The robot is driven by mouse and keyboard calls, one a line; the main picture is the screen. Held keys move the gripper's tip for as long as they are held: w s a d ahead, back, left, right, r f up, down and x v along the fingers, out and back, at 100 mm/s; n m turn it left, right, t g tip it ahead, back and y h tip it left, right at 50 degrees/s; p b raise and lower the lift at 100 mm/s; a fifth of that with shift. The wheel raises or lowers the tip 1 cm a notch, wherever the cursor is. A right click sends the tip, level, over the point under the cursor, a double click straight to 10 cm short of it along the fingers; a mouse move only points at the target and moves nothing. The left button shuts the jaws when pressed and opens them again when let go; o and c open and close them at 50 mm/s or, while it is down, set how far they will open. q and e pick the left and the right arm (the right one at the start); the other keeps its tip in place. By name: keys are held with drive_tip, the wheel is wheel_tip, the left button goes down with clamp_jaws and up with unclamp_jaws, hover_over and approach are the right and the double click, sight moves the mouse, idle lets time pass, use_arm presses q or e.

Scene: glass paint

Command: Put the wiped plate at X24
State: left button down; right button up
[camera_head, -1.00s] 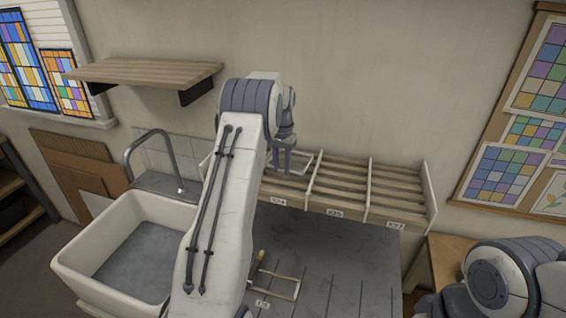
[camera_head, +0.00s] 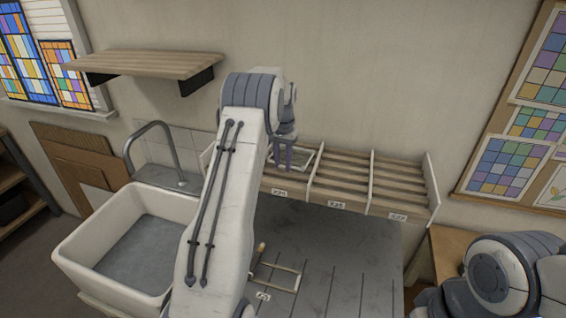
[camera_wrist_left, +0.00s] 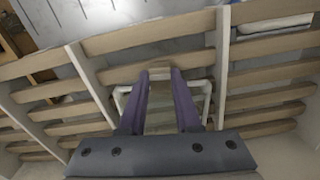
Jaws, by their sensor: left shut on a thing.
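My left gripper (camera_head: 284,160) points down over the left bay of the slatted rack, the bay labelled X24 (camera_head: 280,192). In the left wrist view its two purple fingers (camera_wrist_left: 160,110) are shut on a pale, partly see-through thing, seemingly the plate (camera_wrist_left: 160,122), seen between them. A thin white outline (camera_wrist_left: 207,95) shows on both sides of the fingers; I cannot tell whether it belongs to the plate or the rack. The plate is hardly visible in the head view, and whether it touches the slats is unclear. My right gripper is out of view.
Rack bays X25 (camera_head: 336,205) and X27 (camera_head: 397,217) look empty, parted by thin white dividers (camera_head: 370,178). A sink (camera_head: 130,250) and tap (camera_head: 155,140) are left; a wooden shelf (camera_head: 145,66) is above.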

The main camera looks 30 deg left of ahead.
use_arm(q)
drive_tip(key=shift+f, duration=0.45)
drive_tip(key=shift+r, duration=0.1)
idle(0.8)
unclamp_jaws()
idle(0.4)
drive_tip(key=shift+r+p, duration=1.25)
drive_tip(key=shift+r, duration=2.75)
